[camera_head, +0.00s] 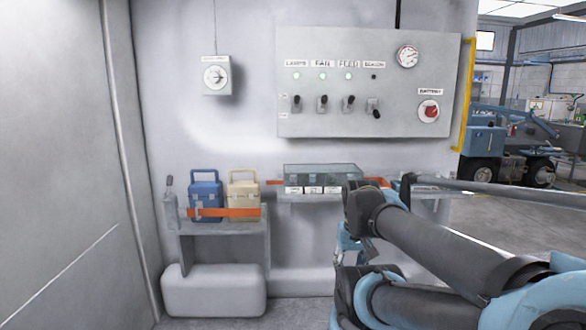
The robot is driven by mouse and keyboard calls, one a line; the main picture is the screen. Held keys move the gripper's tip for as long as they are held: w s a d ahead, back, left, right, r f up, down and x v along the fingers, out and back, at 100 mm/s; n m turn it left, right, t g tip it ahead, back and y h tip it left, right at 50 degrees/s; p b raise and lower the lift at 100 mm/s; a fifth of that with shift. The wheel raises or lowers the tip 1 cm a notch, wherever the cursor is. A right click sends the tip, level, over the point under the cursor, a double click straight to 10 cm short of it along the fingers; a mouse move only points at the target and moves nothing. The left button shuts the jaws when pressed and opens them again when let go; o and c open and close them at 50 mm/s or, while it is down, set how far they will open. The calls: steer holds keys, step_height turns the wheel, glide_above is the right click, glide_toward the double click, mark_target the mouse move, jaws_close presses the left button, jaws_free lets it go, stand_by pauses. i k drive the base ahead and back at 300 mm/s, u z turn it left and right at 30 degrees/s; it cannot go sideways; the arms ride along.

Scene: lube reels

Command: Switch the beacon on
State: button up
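The grey control panel (400,115) is on the wall at the upper middle right. It has a row of toggle switches under the labels LAMPS, FAN, FEED and BEACON. The beacon switch (375,110) is the rightmost, with its lever pointing down. The beacon indicator (374,77) above it is dark. The other three levers point up, and their indicators are lit green. My gripper (358,256) hangs low below the panel, apart from it, partly hidden by my arm. I cannot tell if it is open or shut.
A battery knob (428,111) and a gauge (407,56) are on the panel's right side. A dial box (216,75) is on the wall at left. Below are a blue case (205,193), a cream case (243,190) and a clear-lidded bin (320,177). The space before the panel is clear.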

mark_target(376, 114)
steer(key=k, duration=1.65)
steer(key=z, duration=0.45)
steer(key=i, duration=3)
steer(key=u, duration=1.1)
